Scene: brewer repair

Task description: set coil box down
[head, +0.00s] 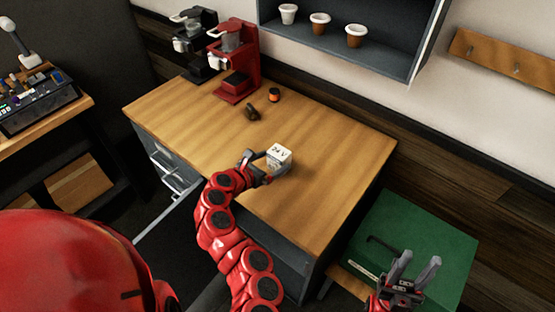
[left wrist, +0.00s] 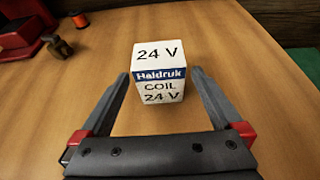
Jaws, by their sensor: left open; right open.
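The coil box (head: 279,155) is a small white box with a blue band, upright on the wooden counter (head: 330,150). In the left wrist view the box (left wrist: 160,73) shows "24 V", "Haldruk" and "COIL 24 V". My left gripper (head: 264,164) is open, with its fingers on either side of the box's near part. In the left wrist view gaps show between the box and the fingers of the gripper (left wrist: 160,85).
A red brewer (head: 237,60) and a black brewer (head: 190,45) stand at the counter's back left. A small dark part (head: 252,112) and an orange-and-black spool (head: 274,95) lie before them. The counter right of the box is clear. A drawer (head: 175,180) stands open in front.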

